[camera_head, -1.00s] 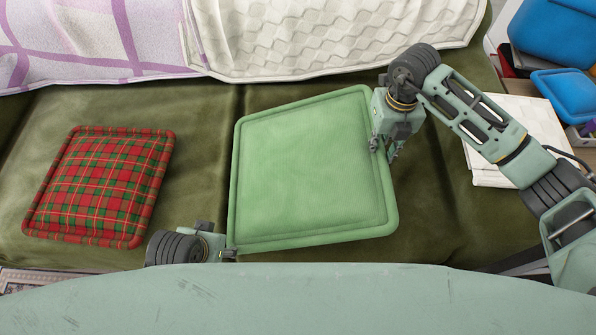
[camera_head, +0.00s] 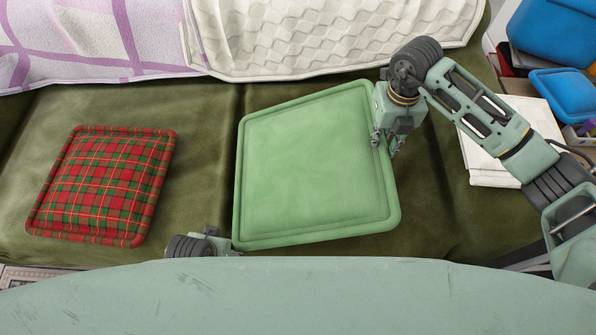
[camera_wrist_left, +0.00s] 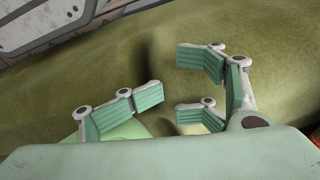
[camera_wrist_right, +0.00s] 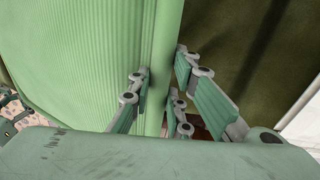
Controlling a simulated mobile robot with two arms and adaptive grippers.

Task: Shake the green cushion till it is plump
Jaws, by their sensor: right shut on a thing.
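The green cushion (camera_head: 315,170) is a square with a piped rim, tilted a little in the head view, over the olive sofa. My right gripper (camera_head: 388,142) is shut on its right edge. In the right wrist view the cushion (camera_wrist_right: 85,60) fills the left side, and its rim runs between the fingers (camera_wrist_right: 160,95). My left gripper (camera_head: 236,250) is by the cushion's near left corner, partly hidden behind my own body. In the left wrist view its fingers (camera_wrist_left: 170,90) are spread with sofa between them. A light green patch shows behind one finger; contact is unclear.
A red plaid cushion (camera_head: 103,185) lies on the olive sofa (camera_head: 205,130) to the left. A cream blanket (camera_head: 330,35) and a purple-white one (camera_head: 85,40) cover the back. Folded white cloth (camera_head: 490,165) and blue items (camera_head: 565,92) are at the right.

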